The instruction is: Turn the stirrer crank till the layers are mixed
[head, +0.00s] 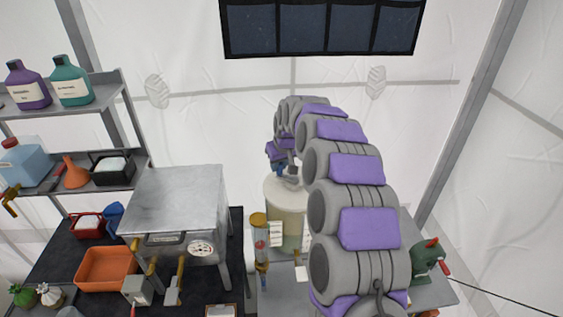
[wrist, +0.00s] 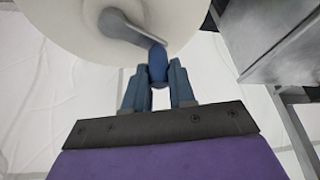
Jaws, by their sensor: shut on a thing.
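The stirrer vessel is a cream drum (head: 284,205) standing on the table in the middle of the head view; its pale round top (wrist: 80,30) fills the upper left of the wrist view. A grey crank arm (wrist: 128,27) lies across that top and ends in a blue knob (wrist: 158,65). My gripper (wrist: 158,88) is shut on the blue knob, with one blue finger on each side of it. In the head view my gripper (head: 278,155) is small above the drum, and my arm hides the drum's right side.
A metal box on legs (head: 175,200) with a gauge stands left of the drum. A glass tube with a yellow top (head: 259,240) stands close by the drum's left. A green device (head: 428,260) with a red handle is at right. Shelves with bottles (head: 72,82) are far left.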

